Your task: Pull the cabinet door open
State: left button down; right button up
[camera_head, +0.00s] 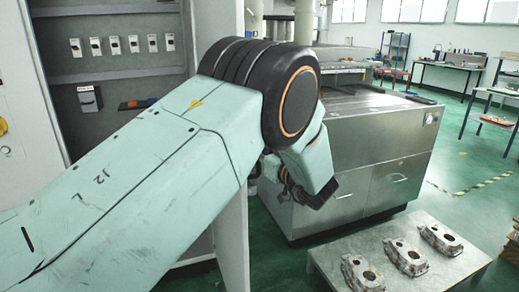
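A tall grey cabinet (20,75) stands at the left, with its recessed inside showing a row of switches (115,46). A pale upright panel (233,245) runs down its right side; I cannot tell whether it is the door or a side wall. My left arm crosses in front of the cabinet and hides much of its lower part. My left gripper (285,190) is at the arm's end, right of the panel, mostly hidden behind my wrist. Its fingertips and any contact cannot be made out. My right gripper is not in view.
A steel cabinet bench (375,160) with handled fronts stands behind my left wrist. A low table (440,270) at the lower right holds three metal castings (404,257). Workbenches (450,75) stand at the back right. Green floor (465,170) is open between.

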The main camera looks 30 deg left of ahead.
pick_arm(q)
jog(key=shift+w+d+f, duration=0.15)
jog(key=shift+w+d, duration=0.1)
jog(key=shift+w, duration=0.05)
jog(key=shift+s+a, duration=0.2)
jog(key=shift+s, duration=0.1)
jog(key=c, duration=1.6)
grip_release()
jog(key=shift+w+d, duration=0.2)
jog(key=shift+w, duration=0.05)
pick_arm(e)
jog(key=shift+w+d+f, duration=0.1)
pick_arm(q)
jog(key=shift+s+a, duration=0.1)
jog(key=shift+a, duration=0.05)
